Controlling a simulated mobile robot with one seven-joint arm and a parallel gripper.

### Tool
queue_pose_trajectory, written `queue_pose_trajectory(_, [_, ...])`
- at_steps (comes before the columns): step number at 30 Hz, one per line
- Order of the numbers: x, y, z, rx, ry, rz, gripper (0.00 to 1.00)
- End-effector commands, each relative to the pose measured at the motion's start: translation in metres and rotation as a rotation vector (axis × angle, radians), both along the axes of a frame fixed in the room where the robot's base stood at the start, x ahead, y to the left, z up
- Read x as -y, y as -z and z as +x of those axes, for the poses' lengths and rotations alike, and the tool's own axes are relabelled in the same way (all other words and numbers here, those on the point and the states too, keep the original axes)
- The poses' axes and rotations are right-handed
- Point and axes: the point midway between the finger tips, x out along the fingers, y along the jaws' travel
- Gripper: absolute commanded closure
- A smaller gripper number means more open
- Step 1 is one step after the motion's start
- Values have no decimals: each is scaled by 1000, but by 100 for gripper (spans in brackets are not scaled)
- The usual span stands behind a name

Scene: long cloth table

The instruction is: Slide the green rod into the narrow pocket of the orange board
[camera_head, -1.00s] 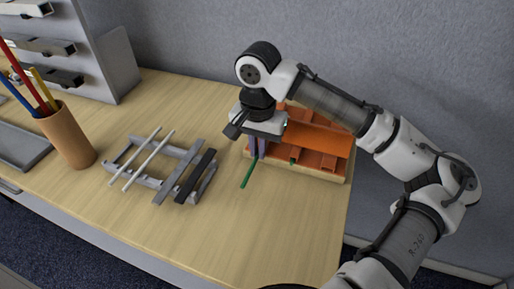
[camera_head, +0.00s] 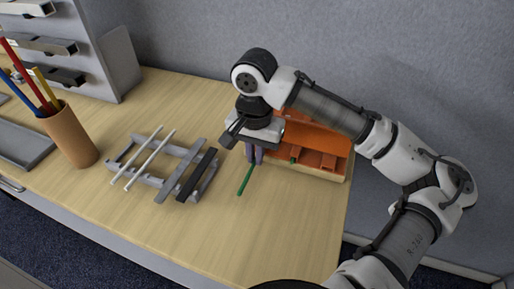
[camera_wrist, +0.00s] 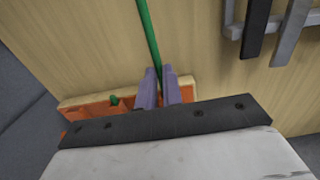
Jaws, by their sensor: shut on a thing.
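The green rod (camera_head: 244,181) sticks out from between the fingers of my gripper (camera_head: 255,153), slanting toward the table's front. In the wrist view the rod (camera_wrist: 149,35) runs up from between the purple fingertips (camera_wrist: 158,75), which are shut on it. The orange board (camera_head: 318,141) stands at the back right, with several compartments and a pale wooden edge. My gripper is at its left front side and hides its left part. Another green piece (camera_wrist: 114,100) shows in the board in the wrist view. The narrow pocket and the rod's far end are hidden by my gripper.
A grey rack (camera_head: 165,170) with light, grey and black bars stands left of my gripper. A brown cup (camera_head: 70,137) with several coloured sticks is further left, near a grey drawer unit (camera_head: 117,60). The table front (camera_head: 260,235) is clear.

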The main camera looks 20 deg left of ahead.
Motion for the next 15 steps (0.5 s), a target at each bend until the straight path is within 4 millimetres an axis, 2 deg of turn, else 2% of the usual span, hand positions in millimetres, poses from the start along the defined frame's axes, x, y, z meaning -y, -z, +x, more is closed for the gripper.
queue_pose_trajectory(15, [-1, -1, -21, 0, 0, 0, 100])
